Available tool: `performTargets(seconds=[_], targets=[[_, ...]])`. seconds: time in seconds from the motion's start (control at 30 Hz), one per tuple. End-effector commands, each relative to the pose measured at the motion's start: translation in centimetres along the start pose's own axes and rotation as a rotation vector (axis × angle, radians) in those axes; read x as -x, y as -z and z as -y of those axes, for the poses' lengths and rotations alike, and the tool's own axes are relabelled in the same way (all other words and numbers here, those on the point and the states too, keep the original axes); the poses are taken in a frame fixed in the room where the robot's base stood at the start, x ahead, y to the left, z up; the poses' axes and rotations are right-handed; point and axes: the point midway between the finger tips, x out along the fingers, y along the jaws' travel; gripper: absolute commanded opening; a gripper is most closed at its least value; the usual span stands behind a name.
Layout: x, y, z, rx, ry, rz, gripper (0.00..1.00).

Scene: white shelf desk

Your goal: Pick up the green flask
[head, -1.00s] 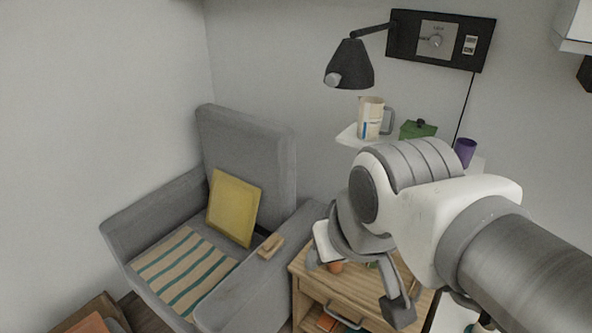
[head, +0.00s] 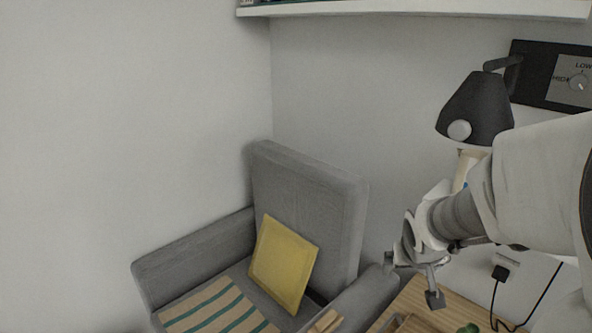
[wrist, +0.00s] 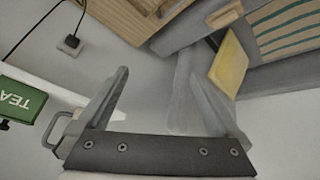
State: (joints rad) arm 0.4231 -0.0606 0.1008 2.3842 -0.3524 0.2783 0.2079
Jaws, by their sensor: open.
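No green flask shows clearly. A small green thing (head: 468,328) is cut off by the bottom edge of the head view, over the wooden cabinet top (head: 436,318); I cannot tell if it is the flask. My gripper (head: 412,281) is open and empty, above and left of that green thing in the picture, near the armchair's arm.
A grey armchair (head: 310,197) holds a yellow cushion (head: 282,263). A black lamp (head: 476,108) hangs above my arm, below a white shelf (head: 420,11). A power outlet (head: 506,262) is on the wall. The wrist view shows a green tea box (wrist: 18,100).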

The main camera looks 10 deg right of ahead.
Motion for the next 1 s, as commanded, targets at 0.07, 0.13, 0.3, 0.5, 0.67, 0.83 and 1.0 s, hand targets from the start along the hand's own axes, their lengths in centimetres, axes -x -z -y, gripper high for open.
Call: performTargets(seconds=[0.07, 0.13, 0.3, 0.5, 0.67, 0.83, 1.0], targets=[[-3.5, -1.1, -3.1, 0.019, -0.029, -0.006, 1.00], [-6.0, -1.9, -5.5, 0.046, -0.041, -0.021, 1.00], [-11.6, -5.2, -10.4, 0.101, -0.030, -0.061, 1.00], [-16.8, -10.5, -14.3, 0.125, 0.040, -0.145, 1.00], [-19.4, -14.8, -15.9, 0.108, 0.113, -0.260, 1.00], [-20.6, -18.8, -16.5, 0.058, 0.179, -0.431, 1.00], [-20.1, -21.3, -16.7, 0.004, 0.211, -0.604, 1.00]])
